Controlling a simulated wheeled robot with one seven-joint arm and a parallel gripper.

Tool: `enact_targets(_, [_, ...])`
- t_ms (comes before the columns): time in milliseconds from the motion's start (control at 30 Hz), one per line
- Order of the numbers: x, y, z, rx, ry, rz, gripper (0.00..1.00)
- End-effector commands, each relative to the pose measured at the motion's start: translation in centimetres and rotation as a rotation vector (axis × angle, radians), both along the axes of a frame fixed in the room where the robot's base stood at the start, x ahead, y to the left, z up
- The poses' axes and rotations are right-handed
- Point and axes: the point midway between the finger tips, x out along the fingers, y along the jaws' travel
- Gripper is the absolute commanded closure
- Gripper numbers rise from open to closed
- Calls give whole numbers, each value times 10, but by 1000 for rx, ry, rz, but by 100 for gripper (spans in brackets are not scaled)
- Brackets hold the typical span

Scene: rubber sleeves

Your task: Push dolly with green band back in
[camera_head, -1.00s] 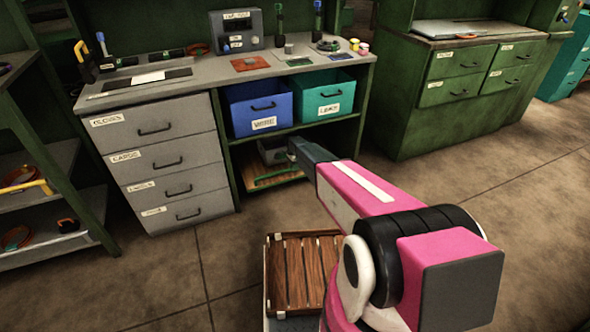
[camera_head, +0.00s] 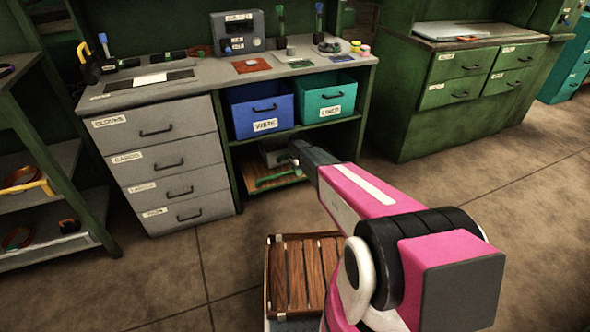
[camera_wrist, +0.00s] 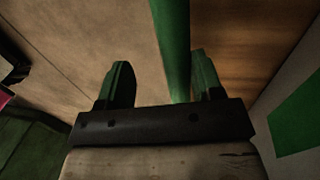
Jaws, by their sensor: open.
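A low wooden dolly (camera_head: 290,181) with a green bar across it sits in the bottom bay of the bench, under the blue and teal bins. My gripper (camera_head: 294,150) is at the front of that bay, and my arm hides part of it. In the wrist view the green bar (camera_wrist: 172,40) runs down between the two open fingers of my gripper (camera_wrist: 160,85), nearer the right finger. Whether it touches that finger I cannot tell. A pale surface with a green patch (camera_wrist: 296,118) shows at the right edge of the wrist view.
A second slatted wooden dolly (camera_head: 290,265) stands on the floor in front, beside my arm. A grey drawer cabinet (camera_head: 165,165) stands left of the bay. The blue bin (camera_head: 245,110) and teal bin (camera_head: 310,100) are above. Floor is clear at left front.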

Motion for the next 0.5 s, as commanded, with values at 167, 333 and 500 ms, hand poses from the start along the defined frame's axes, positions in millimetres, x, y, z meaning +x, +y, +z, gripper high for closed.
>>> enact_targets(167, [-39,-12,2,-3,12,-1,49])
enact_targets(333, [-66,-21,1,-4,10,-1,49])
enact_targets(500, [-93,-29,1,-3,10,0,49])
